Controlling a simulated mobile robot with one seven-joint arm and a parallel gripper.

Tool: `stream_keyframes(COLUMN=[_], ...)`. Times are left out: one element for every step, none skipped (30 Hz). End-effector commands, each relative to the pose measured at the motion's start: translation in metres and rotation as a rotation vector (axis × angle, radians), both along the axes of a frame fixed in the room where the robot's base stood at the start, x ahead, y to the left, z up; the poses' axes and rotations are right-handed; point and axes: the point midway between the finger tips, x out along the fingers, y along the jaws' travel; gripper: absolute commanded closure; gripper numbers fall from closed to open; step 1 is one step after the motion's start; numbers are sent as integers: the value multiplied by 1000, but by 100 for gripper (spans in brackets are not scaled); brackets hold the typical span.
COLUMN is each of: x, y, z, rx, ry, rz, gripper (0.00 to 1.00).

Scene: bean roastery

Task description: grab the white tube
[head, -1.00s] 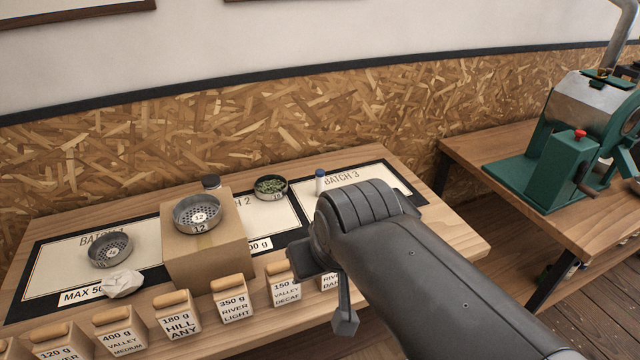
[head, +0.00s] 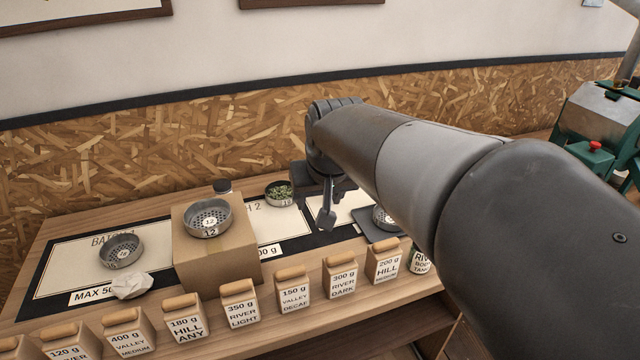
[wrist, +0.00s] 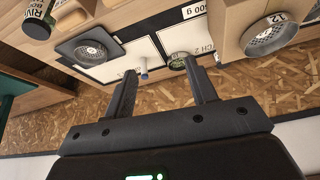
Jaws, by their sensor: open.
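The white tube (wrist: 143,66) is small, with a blue cap. In the wrist view, which looks upside down, it stands on the pale Batch 3 sheet (wrist: 118,65), between the lines of my two fingers and nearer the left one. In the head view the tube is hidden behind my arm and gripper. My gripper (wrist: 160,72) is open and empty, and the tube appears beyond its fingertips. In the head view my gripper (head: 326,215) points down over the right part of the counter.
A tin of green beans (head: 279,194) stands close to the tube. A perforated tin (head: 208,219) sits on a cardboard box (head: 215,262). Another tin rests on a dark square base (head: 372,228) at right. Labelled bean bags (head: 293,290) line the front edge.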

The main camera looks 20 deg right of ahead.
Motion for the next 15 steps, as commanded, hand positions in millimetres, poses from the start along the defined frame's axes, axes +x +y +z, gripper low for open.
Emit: stream_keyframes(x=[18,28,41,51,62,75,85,95,108,117,127,140,150,159,171], y=[-6,-9,-14,-18,-22,-27,-30,-35,-40,-45,-49,-55,-60,-64,-71], z=[-2,-3,-4,-5,-7,-9,-12,-14,-18,-22,-25,-30,-35,-40,-46], rx=[2,3,3,3,3,5,5,4,5,5,5,5,6,5,6], ry=[9,12,15,16,18,21,23,25,28,31,33,36,38,41,44], rz=[-13,-20,-30,-38,-45,-54,-61,-68,-78,-85,-91,-100,-107,-114,-124], gripper=[48,48,48,48,48,48,48,48,48,48,48,48,48,48,48])
